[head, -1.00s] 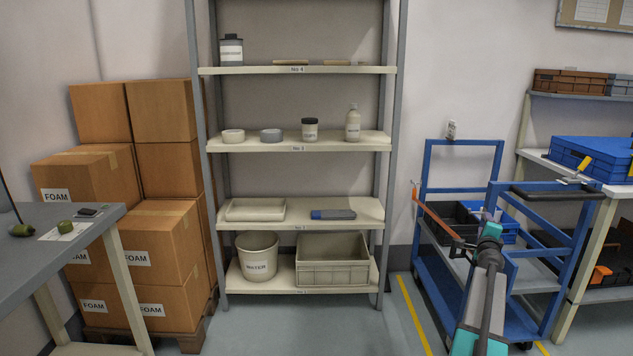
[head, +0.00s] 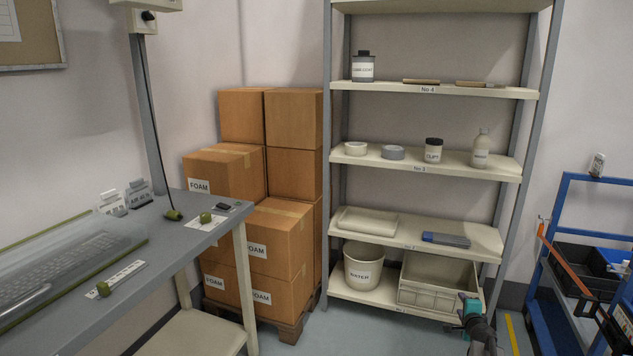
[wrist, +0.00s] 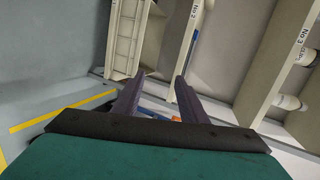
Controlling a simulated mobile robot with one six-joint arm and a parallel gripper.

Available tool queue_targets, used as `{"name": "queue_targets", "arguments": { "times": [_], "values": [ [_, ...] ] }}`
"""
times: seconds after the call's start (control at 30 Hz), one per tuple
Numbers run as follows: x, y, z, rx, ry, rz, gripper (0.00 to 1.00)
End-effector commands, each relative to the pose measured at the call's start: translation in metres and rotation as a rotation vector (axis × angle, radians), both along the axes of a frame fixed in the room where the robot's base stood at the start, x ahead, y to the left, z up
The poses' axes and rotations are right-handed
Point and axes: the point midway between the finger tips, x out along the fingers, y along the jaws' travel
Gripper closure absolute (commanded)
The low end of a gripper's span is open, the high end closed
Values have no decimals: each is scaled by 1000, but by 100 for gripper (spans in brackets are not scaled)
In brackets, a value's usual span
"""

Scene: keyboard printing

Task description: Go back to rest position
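My gripper (wrist: 160,78) shows in the wrist view with its two dark fingers spread apart and nothing between them. It points toward the shelving, which appears tilted in that view. In the head view, part of my arm with a teal joint shows at the bottom right, in front of the shelf's lower right corner; the fingers cannot be made out there.
A grey shelf unit (head: 350,175) stands ahead, with boxes (head: 285,235) stacked to its left. A workbench (head: 175,262) with a keyboard (head: 60,278) is at left, a stool (head: 195,338) beside it. A blue cart (head: 552,225) stands right.

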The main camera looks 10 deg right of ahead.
Motion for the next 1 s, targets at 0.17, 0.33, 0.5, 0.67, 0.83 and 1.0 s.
{"name": "queue_targets", "arguments": {
  "times": [0.17, 0.33, 0.5, 0.67, 0.83, 1.0],
  "values": [
    [10, 87, -34, -10, 91, 143, 61],
    [7, 165, -67, -27, 179, 283, 61],
    [-8, 242, -99, -49, 274, 431, 61],
    [-35, 312, -129, -75, 368, 580, 61],
    [-75, 381, -158, -107, 475, 745, 61],
    [-129, 441, -185, -147, 592, 921, 61]
  ]
}}
